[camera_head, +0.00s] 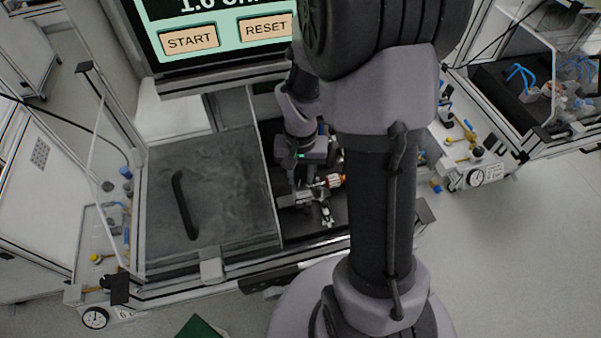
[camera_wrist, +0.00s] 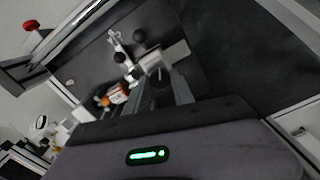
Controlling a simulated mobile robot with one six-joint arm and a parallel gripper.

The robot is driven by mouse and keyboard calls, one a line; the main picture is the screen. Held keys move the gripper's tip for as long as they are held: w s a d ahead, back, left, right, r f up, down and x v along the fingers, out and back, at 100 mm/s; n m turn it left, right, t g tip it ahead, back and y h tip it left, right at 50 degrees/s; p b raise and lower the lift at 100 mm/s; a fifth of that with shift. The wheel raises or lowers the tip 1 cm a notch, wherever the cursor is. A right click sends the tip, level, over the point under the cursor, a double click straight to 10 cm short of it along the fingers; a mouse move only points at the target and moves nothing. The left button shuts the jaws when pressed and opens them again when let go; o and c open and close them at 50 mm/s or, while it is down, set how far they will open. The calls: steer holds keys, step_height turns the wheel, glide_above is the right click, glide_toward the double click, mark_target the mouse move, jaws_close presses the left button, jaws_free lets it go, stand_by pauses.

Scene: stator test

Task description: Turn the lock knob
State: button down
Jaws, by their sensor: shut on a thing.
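My gripper (camera_wrist: 160,78) reaches down to the metal fixture in the wrist view, its two dark fingers closed around the lock knob (camera_wrist: 152,63), which looks like a pale metal piece mostly covered by the fingertips. How far the knob is turned cannot be told. The fixture has a silver toggle clamp (camera_wrist: 118,42) and small black knobs. A stator with orange copper windings (camera_wrist: 116,95) sits beside it, to the left of the fingers. In the head view, my gripper (camera_head: 308,190) is low over the fixture, partly hidden by my arm; the clamp (camera_head: 327,213) shows just below it.
The fixture stands on a dark bench bed next to a grey cover with a black handle (camera_head: 185,206). A screen with START and RESET buttons (camera_head: 190,40) stands behind. Gauges and valves line both sides, with another bench (camera_head: 545,85) at the right.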

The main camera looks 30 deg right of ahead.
steer(key=n+p, duration=0.1)
steer(key=n, duration=0.6)
steer(key=shift+r+p, duration=0.1)
steer(key=shift+p, duration=0.3)
steer(key=n+p, duration=0.1)
steer(key=n, duration=0.3)
steer(key=shift+n+p, duration=0.4)
steer(key=shift+n, duration=1.2)
steer(key=c, duration=1.1)
jaws_free()
